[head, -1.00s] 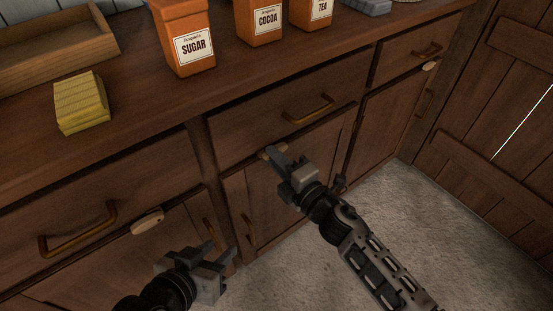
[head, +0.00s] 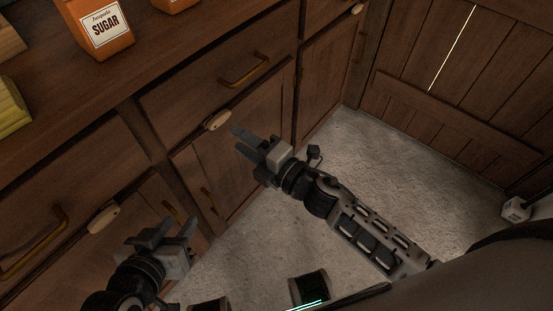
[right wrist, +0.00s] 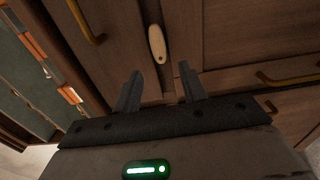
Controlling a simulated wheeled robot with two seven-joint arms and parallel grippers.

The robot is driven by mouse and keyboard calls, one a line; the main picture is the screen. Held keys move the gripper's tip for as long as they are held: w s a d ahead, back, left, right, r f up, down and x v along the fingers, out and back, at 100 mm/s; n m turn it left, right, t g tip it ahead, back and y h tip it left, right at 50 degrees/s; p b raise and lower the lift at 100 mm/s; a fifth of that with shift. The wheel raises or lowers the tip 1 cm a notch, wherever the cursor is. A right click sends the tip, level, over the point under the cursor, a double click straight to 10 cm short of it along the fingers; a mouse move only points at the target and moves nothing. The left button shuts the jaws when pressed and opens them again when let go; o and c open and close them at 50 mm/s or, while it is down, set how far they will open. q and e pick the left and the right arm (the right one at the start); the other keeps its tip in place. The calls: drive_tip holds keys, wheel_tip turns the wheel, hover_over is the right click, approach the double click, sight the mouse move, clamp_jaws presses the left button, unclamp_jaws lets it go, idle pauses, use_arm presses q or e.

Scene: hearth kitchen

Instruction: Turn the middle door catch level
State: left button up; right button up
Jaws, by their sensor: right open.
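The middle door catch (head: 217,120) is a pale oval piece between the middle drawer and the door below. It lies about parallel to the drawer's lower edge, so it looks roughly level. The right wrist view shows the catch (right wrist: 157,43) lengthwise along the gap, beyond the fingertips. My right gripper (head: 238,140) is open and empty, just right of the catch and apart from it. Its two fingers (right wrist: 160,75) are spread in the right wrist view. My left gripper (head: 172,228) looks open and empty, in front of the left cabinet door.
A left catch (head: 103,217) and a right catch (head: 357,8) sit above the neighbouring doors. Brass handles stick out, including the middle drawer handle (head: 245,71) and the middle door handle (head: 210,201). A sugar canister (head: 103,30) stands on the counter.

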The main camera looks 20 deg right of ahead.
use_arm(q)
drive_tip(key=shift+s+f, duration=0.3)
use_arm(e)
drive_tip(key=v, duration=0.9)
drive_tip(key=shift+s+d, duration=0.15)
drive_tip(key=shift+s, duration=0.05)
use_arm(q)
drive_tip(key=shift+w+r, duration=0.1)
